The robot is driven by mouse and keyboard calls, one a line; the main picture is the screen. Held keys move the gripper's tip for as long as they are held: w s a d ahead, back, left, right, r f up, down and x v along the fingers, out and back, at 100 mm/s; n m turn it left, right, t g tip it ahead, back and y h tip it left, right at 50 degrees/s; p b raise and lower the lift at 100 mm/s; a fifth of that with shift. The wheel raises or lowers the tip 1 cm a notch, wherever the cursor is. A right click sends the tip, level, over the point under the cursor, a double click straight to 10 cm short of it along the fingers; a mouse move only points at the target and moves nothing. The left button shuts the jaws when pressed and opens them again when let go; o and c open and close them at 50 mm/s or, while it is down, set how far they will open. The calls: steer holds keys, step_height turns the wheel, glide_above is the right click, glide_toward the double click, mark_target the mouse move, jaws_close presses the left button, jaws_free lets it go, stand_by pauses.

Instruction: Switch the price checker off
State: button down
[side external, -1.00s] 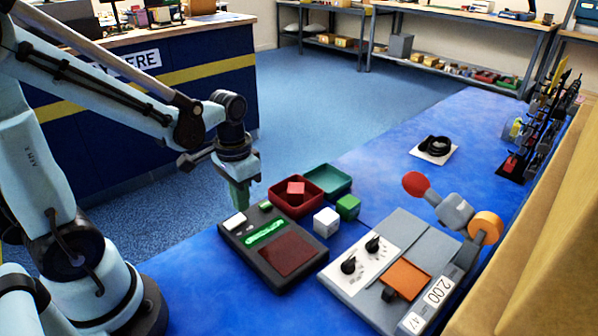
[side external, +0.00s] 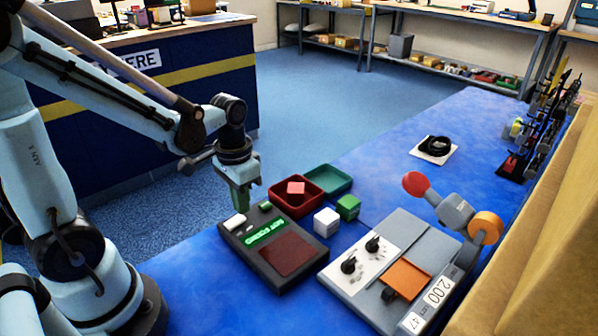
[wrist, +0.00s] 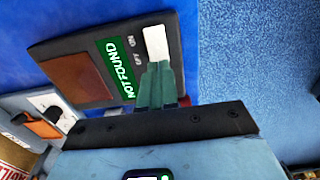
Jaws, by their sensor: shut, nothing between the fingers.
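The price checker (side external: 250,252) is a dark box on the blue table with a dark red window and a lit green display (side external: 265,232). In the wrist view the display (wrist: 116,68) reads "NOT FOUND". A white switch (wrist: 156,43) sits beside the printed words ON and OFF; it also shows in the side view (side external: 234,221). I cannot tell which way the switch is tilted. My gripper (side external: 241,207) has green fingers, shut and empty, pointing down at the switch. In the wrist view the fingertips (wrist: 157,66) overlap the OFF-side end of the switch; contact is unclear.
A red tray (side external: 284,206) holding a red block, a green tray (side external: 342,183), a white cube (side external: 326,222) and a green cube (side external: 348,206) stand close behind the checker. A grey device (side external: 345,285) with knobs stands at its right. The far table is mostly clear.

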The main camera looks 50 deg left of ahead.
steer(key=shift+f, duration=0.75)
stand_by(0.3)
steer(key=shift+r, duration=3.55)
steer(key=d+r+t, duration=0.3)
steer(key=d+t, duration=0.2)
steer(key=t, duration=0.2)
steer(key=shift+w+d, duration=0.1)
